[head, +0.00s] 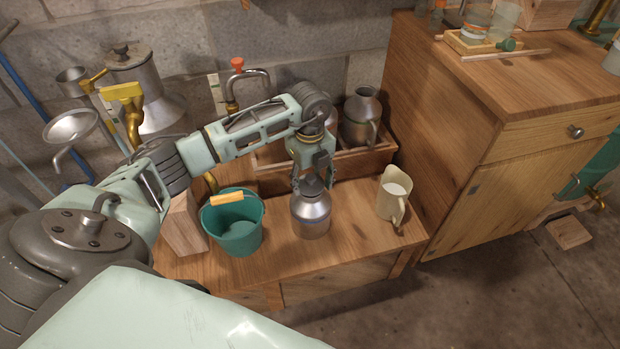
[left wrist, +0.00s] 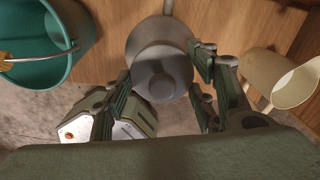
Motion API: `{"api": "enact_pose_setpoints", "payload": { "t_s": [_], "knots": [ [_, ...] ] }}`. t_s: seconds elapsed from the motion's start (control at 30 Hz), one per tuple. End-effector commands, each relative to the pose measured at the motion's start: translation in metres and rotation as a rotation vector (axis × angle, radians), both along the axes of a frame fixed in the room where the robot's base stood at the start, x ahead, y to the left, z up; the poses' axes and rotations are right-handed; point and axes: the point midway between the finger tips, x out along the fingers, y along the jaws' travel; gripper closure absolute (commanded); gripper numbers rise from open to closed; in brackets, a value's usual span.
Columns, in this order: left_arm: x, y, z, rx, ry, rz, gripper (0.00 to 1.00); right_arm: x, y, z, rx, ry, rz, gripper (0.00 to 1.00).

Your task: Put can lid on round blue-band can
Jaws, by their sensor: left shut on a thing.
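A dark grey can lid (head: 312,188) is at the can's mouth. My left gripper (head: 313,182) is over the can, pointing down, shut on the lid. In the left wrist view the round lid (left wrist: 162,72) shows between the two fingers (left wrist: 160,88), with the can (left wrist: 155,38) behind it. Whether the lid is fully seated cannot be told. My right gripper is in neither view.
A green bucket (head: 234,232) stands left of the can, and a cream jug (head: 392,197) stands to its right. Behind is a wooden crate (head: 345,165) with a metal jug (head: 361,118). A wooden cabinet (head: 470,130) stands at right. The bench front is clear.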

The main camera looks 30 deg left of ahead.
Motion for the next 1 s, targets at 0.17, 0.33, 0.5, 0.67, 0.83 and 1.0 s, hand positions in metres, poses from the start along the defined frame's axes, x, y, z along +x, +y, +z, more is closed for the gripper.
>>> {"api": "enact_pose_setpoints", "payload": {
  "t_s": [0.17,0.33,0.5,0.67,0.83,1.0],
  "knots": [
    [0.0,0.0001,-0.0001,0.0,0.0,0.0,0.69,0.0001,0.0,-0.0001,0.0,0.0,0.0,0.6],
    [0.0,0.0001,0.0,0.0,0.0,0.0,0.69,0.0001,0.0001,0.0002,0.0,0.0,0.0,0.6],
    [0.0002,0.0001,0.0005,0.0,-0.001,0.0,0.69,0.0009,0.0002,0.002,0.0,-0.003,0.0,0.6],
    [0.0004,0.0001,-0.0004,0.0,-0.001,0.0,0.69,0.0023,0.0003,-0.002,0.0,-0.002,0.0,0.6],
    [0.0002,0.0,-0.0008,0.0,-0.001,0.0,0.69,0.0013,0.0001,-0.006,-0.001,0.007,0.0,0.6],
    [0.0002,0.0,-0.0007,0.0,-0.001,0.0,0.44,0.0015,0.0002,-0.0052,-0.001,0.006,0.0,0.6]
  ]
}}
